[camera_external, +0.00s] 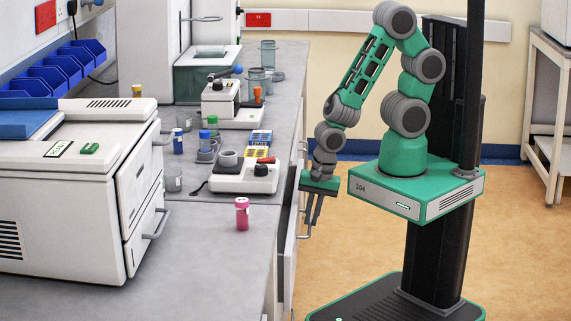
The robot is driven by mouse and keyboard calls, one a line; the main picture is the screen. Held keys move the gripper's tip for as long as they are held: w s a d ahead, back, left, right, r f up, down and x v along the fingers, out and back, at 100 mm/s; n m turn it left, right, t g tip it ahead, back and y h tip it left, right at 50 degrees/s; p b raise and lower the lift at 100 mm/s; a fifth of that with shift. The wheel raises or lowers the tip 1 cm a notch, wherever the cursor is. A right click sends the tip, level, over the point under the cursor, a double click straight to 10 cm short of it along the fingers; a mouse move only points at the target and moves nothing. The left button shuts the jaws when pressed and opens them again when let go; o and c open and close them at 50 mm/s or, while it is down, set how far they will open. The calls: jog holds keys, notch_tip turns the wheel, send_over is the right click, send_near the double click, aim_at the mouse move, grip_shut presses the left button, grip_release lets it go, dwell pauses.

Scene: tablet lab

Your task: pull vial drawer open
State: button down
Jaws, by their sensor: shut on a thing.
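The vial drawer (289,254) is in the front of the grey bench, its pale face seen nearly edge-on. A metal bar handle (304,236) sticks out from it. My gripper (312,221) points down at the bench front, its dark fingers shut at this handle. The fingers hide part of the handle, so the exact grip is hard to see. From this angle I cannot tell how far the drawer stands out from the bench.
Another handle (303,146) is farther back along the bench front. On the bench top (220,270) stand a pink-red vial (242,213), a small white device (245,178) and a large white machine (75,195). The floor (360,250) between the bench and my base is clear.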

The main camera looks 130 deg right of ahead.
jog(key=s+a+p, duration=0.1)
jog(key=s+a, duration=0.2)
jog(key=shift+s+a+p, duration=0.2)
jog(key=shift+a+p, duration=0.05)
jog(key=shift+p, duration=0.1)
jog(key=c, duration=1.5)
grip_release()
jog(key=shift+r, duration=0.1)
jog(key=r+p, duration=0.1)
jog(key=r, duration=0.1)
jog(key=r+p, duration=0.1)
jog(key=r, duration=0.2)
jog(key=s+a+r+p, duration=0.1)
jog(key=r, duration=0.1)
jog(key=shift+r+p, duration=0.3)
